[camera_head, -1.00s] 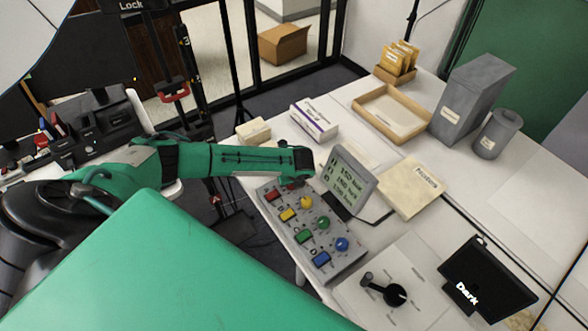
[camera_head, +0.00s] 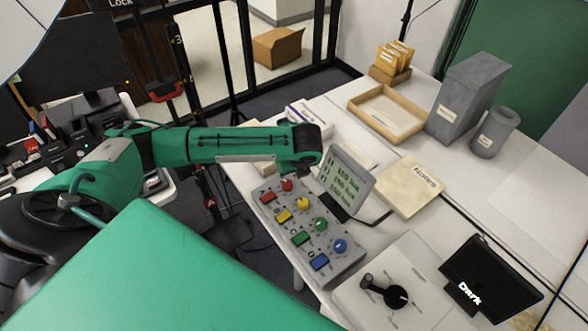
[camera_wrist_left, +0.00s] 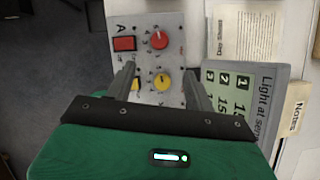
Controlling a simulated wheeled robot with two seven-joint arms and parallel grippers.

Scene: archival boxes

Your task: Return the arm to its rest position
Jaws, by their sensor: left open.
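My left arm, green, comes in from the left in the head view and reaches over the near edge of the table. Its gripper (camera_head: 304,170) is above the far end of the grey control box (camera_head: 308,232). In the left wrist view the two grey fingers of my left gripper (camera_wrist_left: 160,85) are spread apart with nothing held between them. The control box (camera_wrist_left: 147,32) lies below them, with a red button (camera_wrist_left: 124,43), a red knob (camera_wrist_left: 158,40) and a yellow knob (camera_wrist_left: 162,82) showing. My right gripper is not in view.
A grey display (camera_head: 346,180) stands right beside the control box. A Notes folder (camera_head: 409,187), a black lever switch (camera_head: 388,293) and a Dark screen (camera_head: 489,275) lie to the right. A wooden tray (camera_head: 388,113) and grey boxes (camera_head: 466,97) stand farther back.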

